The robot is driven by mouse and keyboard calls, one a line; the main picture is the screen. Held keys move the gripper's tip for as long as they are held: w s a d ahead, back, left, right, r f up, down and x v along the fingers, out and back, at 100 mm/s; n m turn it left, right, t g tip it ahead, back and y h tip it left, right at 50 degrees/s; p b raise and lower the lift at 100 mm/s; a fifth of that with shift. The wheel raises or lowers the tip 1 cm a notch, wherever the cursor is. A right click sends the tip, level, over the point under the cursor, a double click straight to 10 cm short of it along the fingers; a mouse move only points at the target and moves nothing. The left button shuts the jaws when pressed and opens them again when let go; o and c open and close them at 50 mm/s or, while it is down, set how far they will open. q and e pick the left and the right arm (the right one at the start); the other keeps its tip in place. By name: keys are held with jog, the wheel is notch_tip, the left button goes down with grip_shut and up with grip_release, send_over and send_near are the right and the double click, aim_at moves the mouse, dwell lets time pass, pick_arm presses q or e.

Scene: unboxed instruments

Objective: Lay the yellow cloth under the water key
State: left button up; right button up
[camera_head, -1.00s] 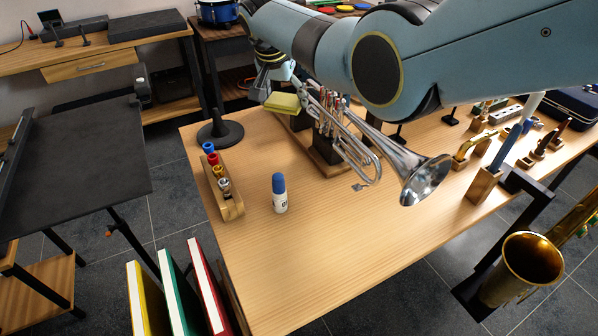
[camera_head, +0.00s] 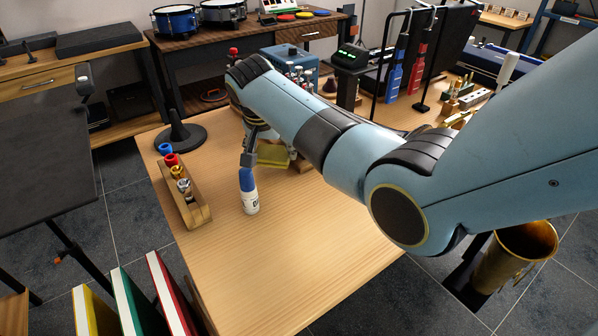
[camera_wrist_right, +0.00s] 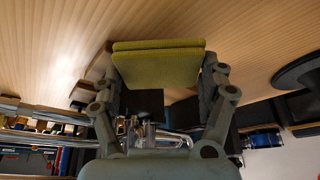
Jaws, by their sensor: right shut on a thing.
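The folded yellow cloth (camera_head: 274,156) shows beside the fingers of my right gripper (camera_head: 256,150) in the head view. In the right wrist view, my right gripper (camera_wrist_right: 160,75) is shut on the yellow cloth (camera_wrist_right: 158,64), which lies flat across its fingertips with the wooden table behind. The silver trumpet is mostly hidden behind my right arm in the head view; only its valve tops (camera_head: 297,72) show. Its tubing (camera_wrist_right: 158,137) shows in the wrist view. I cannot make out the water key. My left gripper is not in view.
A wooden block (camera_head: 196,208) with coloured items and a black round stand (camera_head: 180,137) are to the left. The front of the table is clear.

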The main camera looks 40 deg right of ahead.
jog(key=p, duration=0.2)
send_over(303, 190)
jog(key=shift+s+a, duration=0.3)
jog(key=shift+a, duration=0.15)
jog(key=shift+s+f, duration=0.15)
notch_tip(303, 190, down, 3)
jog(key=shift+f, duration=0.15)
jog(key=o, duration=0.9)
jog(key=shift+o, duration=0.2)
